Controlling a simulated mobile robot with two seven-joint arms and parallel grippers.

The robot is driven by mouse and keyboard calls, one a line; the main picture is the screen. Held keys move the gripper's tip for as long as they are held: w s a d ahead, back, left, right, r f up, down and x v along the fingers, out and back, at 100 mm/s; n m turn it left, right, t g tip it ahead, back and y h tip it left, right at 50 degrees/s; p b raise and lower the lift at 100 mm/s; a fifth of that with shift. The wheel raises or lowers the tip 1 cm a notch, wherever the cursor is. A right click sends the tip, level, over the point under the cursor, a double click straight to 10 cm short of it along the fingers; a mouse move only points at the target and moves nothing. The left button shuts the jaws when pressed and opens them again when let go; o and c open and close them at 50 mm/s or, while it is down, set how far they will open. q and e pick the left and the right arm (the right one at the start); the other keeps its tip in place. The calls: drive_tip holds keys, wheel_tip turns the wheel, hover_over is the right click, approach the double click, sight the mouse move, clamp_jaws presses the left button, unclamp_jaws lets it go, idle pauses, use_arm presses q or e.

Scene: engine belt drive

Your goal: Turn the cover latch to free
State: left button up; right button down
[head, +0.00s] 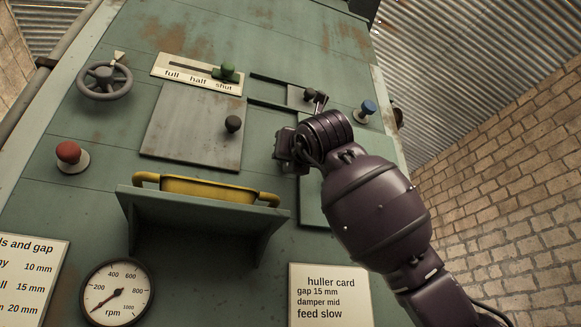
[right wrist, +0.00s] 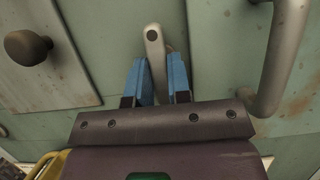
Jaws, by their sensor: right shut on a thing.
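The cover latch (right wrist: 154,48) is a short pale grey lever with a dark pivot spot near its top end, seen in the right wrist view. My right gripper (right wrist: 158,78) has its two blue fingers on either side of the lever's lower part and is shut on it. In the head view my right gripper (head: 286,150) is against the machine front, right of the grey plate, and my wrist hides the latch. A green cover panel (head: 310,207) shows partly behind my right arm. My left gripper is not in view.
A grey bar handle (right wrist: 287,60) stands close right of the fingers. A dark knob (head: 232,124) sits on the grey plate (head: 190,130) to the left. A shelf (head: 200,207) with a yellow tray (head: 205,187) juts out below. A blue button (head: 367,108) is at upper right.

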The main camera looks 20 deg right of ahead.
drive_tip(key=shift+w, duration=0.1)
drive_tip(key=c, duration=1.1)
unclamp_jaws()
drive_tip(key=shift+o, duration=0.2)
drive_tip(key=b+v, duration=0.1)
drive_tip(key=v, duration=1)
drive_tip(key=shift+b, duration=0.35)
drive_tip(key=shift+a, duration=0.1)
